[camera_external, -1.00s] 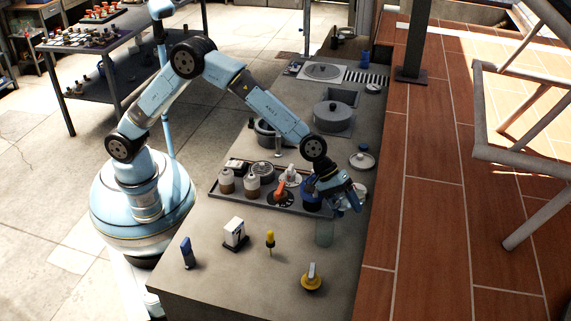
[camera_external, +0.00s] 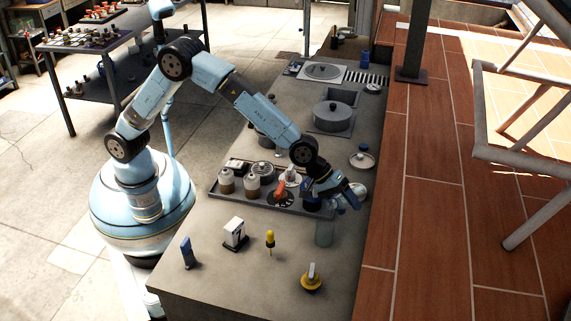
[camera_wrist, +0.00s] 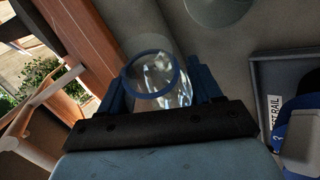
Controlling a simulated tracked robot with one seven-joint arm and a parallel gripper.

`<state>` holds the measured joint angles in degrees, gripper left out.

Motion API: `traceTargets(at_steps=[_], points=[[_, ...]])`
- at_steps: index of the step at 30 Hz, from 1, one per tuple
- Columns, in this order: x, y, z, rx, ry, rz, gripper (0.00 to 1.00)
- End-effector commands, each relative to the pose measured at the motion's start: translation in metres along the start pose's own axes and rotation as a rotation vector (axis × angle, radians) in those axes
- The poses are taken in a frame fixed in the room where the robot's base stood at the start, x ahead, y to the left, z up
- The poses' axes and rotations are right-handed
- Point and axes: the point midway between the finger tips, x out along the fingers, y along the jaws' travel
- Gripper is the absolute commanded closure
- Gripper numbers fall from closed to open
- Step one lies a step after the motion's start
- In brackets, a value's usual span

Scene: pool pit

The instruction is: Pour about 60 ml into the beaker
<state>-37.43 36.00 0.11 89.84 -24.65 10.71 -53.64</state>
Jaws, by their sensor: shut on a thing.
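My gripper (camera_external: 347,194) is shut on a clear glass vessel with a blue rim (camera_wrist: 150,78), held between its two blue fingers in the wrist view. Part of the held vessel shows beyond the fingers in the external view (camera_external: 359,190). It looks tilted, and I cannot tell how much liquid is in it. No stream of liquid is visible.
A dark tray (camera_external: 232,199) with jars and an orange-handled item lies left of my gripper. A yellow-based item (camera_external: 312,281), a yellow-topped stick (camera_external: 270,241), a white number block (camera_external: 234,232) and a blue item (camera_external: 188,252) stand in front. A lidded pot (camera_external: 332,117) stands behind.

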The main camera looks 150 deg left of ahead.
Motion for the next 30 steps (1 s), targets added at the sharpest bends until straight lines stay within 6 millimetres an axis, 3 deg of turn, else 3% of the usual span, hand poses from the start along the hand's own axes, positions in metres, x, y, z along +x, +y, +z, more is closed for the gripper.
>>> traceTargets(at_steps=[30], points=[[0.001, -0.0015, 0.0004, 0.063, 0.069, 0.026, 0.71]])
